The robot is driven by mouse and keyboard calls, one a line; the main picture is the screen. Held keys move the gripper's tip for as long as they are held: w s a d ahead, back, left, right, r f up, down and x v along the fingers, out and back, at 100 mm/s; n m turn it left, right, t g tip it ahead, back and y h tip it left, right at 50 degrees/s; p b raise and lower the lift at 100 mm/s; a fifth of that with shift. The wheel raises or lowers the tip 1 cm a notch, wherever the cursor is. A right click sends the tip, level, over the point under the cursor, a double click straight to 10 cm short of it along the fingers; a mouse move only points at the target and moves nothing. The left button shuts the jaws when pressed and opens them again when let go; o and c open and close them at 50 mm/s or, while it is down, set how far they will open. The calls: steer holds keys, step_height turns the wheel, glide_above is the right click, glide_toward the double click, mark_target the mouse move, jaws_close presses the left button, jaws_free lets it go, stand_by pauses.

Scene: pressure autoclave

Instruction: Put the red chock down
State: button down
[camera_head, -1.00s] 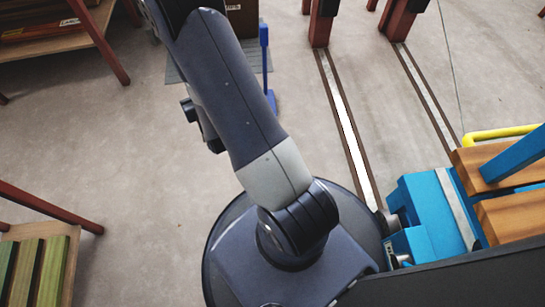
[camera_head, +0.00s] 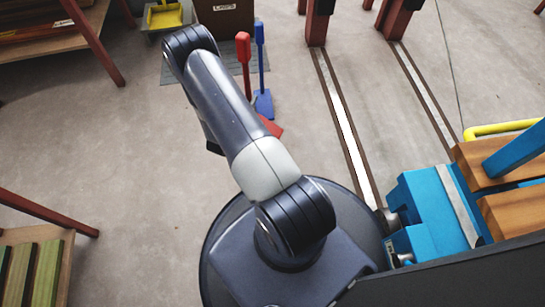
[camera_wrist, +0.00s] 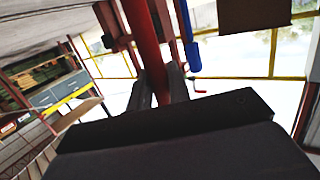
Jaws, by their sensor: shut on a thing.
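The red chock has a long red handle (camera_head: 244,62) and a red wedge base (camera_head: 271,127), partly hidden behind my arm in the head view. In the wrist view, my gripper (camera_wrist: 160,88) is shut on its red handle (camera_wrist: 143,40), with one dark finger on each side. My gripper is hidden behind my arm in the head view. I cannot tell whether the wedge touches the floor. A blue chock (camera_head: 264,105) with an upright handle stands close beside the red one; a blue handle also shows in the wrist view (camera_wrist: 192,56).
A grey mat (camera_head: 176,72) lies behind the chocks, with a brown box (camera_head: 226,20) and a yellow item (camera_head: 163,16) there. Floor rails (camera_head: 345,125) run to the right. A blue machine (camera_head: 432,212) with wooden slats stands at lower right.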

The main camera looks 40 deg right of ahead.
steer(key=s+f+g, duration=0.1)
steer(key=s+d+f+m+g, duration=0.1)
steer(key=f, duration=0.1)
steer(key=s+d+f+m+g+h, duration=0.1)
steer(key=shift+s+d+f, duration=0.15)
steer(key=shift+d+f, duration=0.1)
steer(key=shift+f, duration=0.15)
steer(key=shift+s+d+f+m+g+b, duration=0.1)
steer(key=shift+s+f+m+g+b, duration=0.2)
steer(key=shift+f+m+g, duration=0.15)
steer(key=shift+f+b, duration=2.25)
steer(key=shift+f, duration=2.7)
steer(key=c, duration=1.3)
jaws_free()
steer(key=shift+a+t, duration=0.2)
steer(key=shift+t, duration=0.05)
steer(key=p+v, duration=0.4)
steer(key=v, duration=0.7)
steer(key=shift+a, duration=0.35)
